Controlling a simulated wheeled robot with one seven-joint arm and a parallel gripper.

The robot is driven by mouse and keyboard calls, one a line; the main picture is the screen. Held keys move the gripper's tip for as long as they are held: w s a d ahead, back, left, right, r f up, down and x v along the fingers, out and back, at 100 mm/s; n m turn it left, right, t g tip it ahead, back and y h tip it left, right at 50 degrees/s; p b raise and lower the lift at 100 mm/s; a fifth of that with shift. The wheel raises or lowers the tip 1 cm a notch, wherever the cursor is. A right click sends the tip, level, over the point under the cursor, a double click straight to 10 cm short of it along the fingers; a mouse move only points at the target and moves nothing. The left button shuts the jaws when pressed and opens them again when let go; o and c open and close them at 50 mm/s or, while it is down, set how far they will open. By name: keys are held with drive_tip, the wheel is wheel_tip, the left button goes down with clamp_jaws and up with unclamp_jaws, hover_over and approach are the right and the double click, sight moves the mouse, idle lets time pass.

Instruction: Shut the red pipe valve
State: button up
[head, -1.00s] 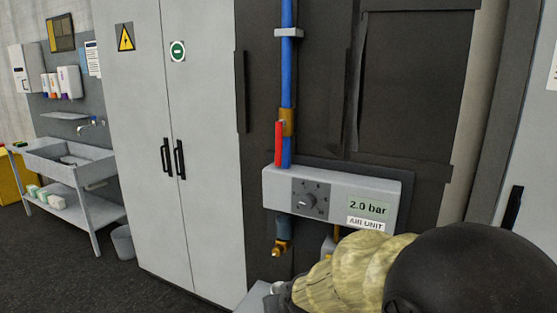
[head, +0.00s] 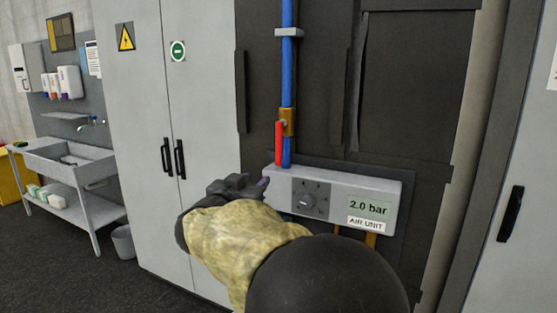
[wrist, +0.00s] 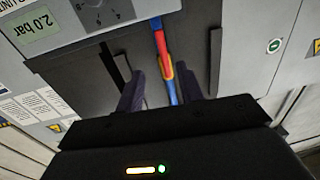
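The red valve handle (head: 279,143) hangs straight down from a brass valve body (head: 287,121) on a vertical blue pipe (head: 287,60). The handle lies alongside the pipe, just above the grey air unit. In the wrist view the red handle (wrist: 160,42) and brass body (wrist: 168,70) show ahead, between the directions of the two fingers. My gripper (head: 262,184) is at the left end of the air unit, below the handle and apart from it in the picture. In the wrist view my gripper (wrist: 161,72) has its dark fingers spread apart, with nothing held.
The air unit (head: 380,188), with a dial (head: 307,201) and a 2.0 bar display, juts out under the valve. Dark panels stand behind the pipe. A grey cabinet (head: 140,100) stands at left, a sink (head: 70,160) beyond it.

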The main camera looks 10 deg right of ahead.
sight(277, 160)
drive_tip(key=p+x, duration=0.3)
drive_tip(key=x, duration=1.4)
drive_tip(key=shift+w+d, duration=0.1)
drive_tip(key=shift+w, duration=0.1)
clamp_jaws()
